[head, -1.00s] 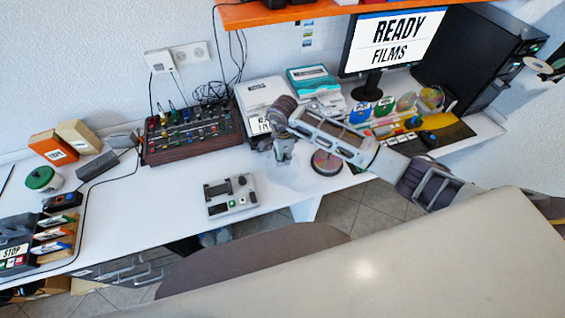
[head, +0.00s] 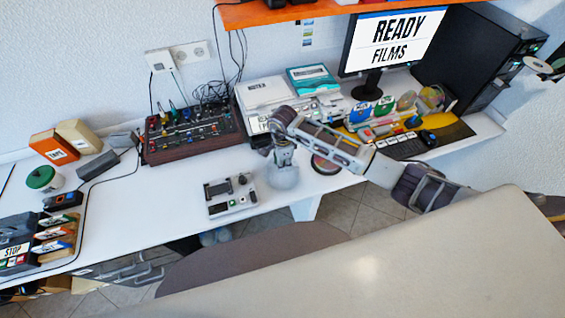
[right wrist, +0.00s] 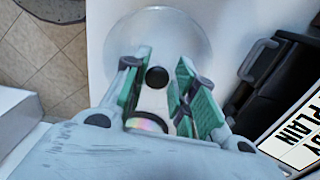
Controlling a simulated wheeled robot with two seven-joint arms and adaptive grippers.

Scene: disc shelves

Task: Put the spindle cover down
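The spindle cover (head: 284,178) is a clear dome over the white desk, just below my right gripper (head: 282,156) in the head view. In the right wrist view the cover (right wrist: 150,35) shows as a pale round shape beyond the fingertips. My left gripper is out of view.
A grey control box (head: 230,195) stands close left of the cover. A mixer (head: 193,132) and white printer (head: 265,93) stand behind. The desk's front edge is near. A keyboard (head: 402,148) lies to the right. Bare desk (head: 145,200) shows farther left.

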